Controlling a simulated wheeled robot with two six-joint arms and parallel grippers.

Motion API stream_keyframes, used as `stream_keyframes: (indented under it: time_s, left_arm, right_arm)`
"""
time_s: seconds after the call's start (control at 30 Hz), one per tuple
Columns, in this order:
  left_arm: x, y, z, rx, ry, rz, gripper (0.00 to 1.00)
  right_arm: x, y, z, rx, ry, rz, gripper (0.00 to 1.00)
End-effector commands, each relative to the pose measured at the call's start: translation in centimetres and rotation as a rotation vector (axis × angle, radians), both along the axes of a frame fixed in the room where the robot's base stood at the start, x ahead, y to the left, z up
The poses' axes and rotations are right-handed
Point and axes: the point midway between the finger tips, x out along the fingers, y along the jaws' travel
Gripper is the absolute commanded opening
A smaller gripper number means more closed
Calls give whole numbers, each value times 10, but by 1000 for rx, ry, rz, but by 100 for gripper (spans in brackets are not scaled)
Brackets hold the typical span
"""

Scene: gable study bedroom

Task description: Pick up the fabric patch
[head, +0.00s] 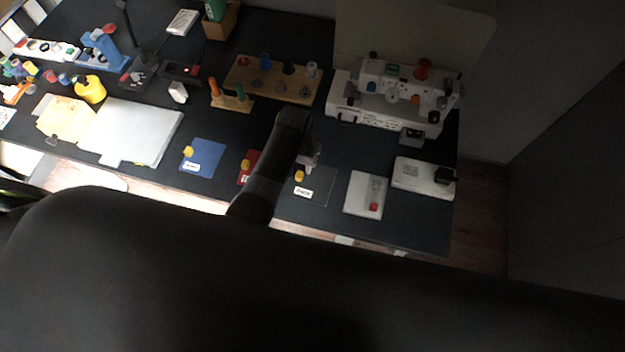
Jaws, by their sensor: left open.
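Three flat coloured squares lie along the front of the dark table: a blue one (208,157), a red one (254,158) and a dark grey one (323,181). Each has a small yellow piece at its left, and pale labels show on them. I cannot tell which piece is the fabric patch. My left gripper (309,161) is open, small in view, above the back edge of the dark grey square near its yellow piece (299,176). My dark forearm hides part of the red square. My right gripper is not in view.
A white sewing machine (392,100) stands at the back right. A wooden spool rack (270,82) is behind my gripper. A white pad with a red piece (365,194) and a white box (424,177) lie to the right. A large pale board (131,131) lies left.

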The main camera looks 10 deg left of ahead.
Motion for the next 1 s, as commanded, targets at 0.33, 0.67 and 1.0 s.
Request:
stream_keyframes:
  time_s: [0.33,0.67,1.0]
  left_arm:
    - [-3,-2,-37,0,2,0,44]
    - [-3,-2,-42,0,1,1,44]
    - [-3,-2,-42,0,1,1,2]
  right_arm:
    - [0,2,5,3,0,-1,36]
    - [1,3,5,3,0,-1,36]
    - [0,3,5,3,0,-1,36]
